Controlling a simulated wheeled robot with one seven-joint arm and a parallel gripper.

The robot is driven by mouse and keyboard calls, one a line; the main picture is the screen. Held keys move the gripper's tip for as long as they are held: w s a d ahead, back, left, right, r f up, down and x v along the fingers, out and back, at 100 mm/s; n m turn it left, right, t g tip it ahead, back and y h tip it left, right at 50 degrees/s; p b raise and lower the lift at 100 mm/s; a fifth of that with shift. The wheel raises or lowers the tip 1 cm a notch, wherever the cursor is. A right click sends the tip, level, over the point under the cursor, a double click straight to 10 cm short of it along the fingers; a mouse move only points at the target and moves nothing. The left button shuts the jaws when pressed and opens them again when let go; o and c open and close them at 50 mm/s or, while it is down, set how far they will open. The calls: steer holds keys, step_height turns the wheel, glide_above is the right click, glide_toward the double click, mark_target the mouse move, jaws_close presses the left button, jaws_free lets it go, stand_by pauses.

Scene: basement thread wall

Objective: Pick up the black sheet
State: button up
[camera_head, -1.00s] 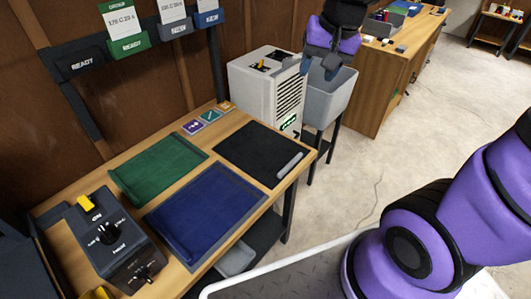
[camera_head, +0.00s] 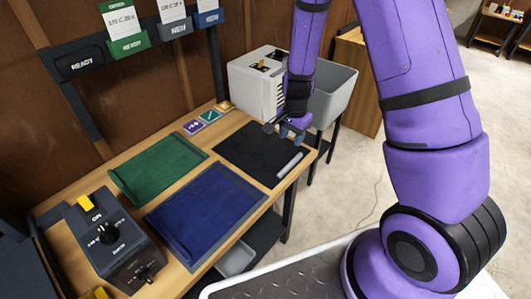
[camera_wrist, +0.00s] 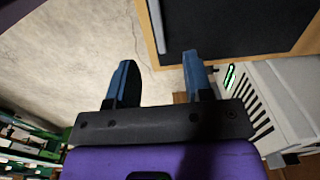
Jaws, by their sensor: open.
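The black sheet (camera_head: 255,155) lies flat on the wooden table at its far right corner, with a grey bar (camera_head: 289,163) along its right edge. It also shows in the wrist view (camera_wrist: 230,25) at the top right, with the grey bar at its left edge. My gripper (camera_head: 291,136) hangs above the sheet's back right part, near the table edge. In the wrist view its two blue fingers (camera_wrist: 158,75) are spread apart with nothing between them. The sheet is beyond the fingertips, and I cannot tell the exact height of the gap.
A green sheet (camera_head: 158,167) and a blue sheet (camera_head: 206,211) lie beside the black one. A dark control box (camera_head: 113,240) stands at the front left. A white machine (camera_head: 252,82) and a grey bin (camera_head: 333,92) stand behind the table. Open floor is to the right.

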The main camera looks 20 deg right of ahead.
mark_target(290, 163)
steer(key=shift+d+f, duration=0.15)
steer(key=shift+f, duration=2.95)
steer(key=shift+d+f, duration=0.1)
steer(key=shift+f, duration=2.95)
jaws_close()
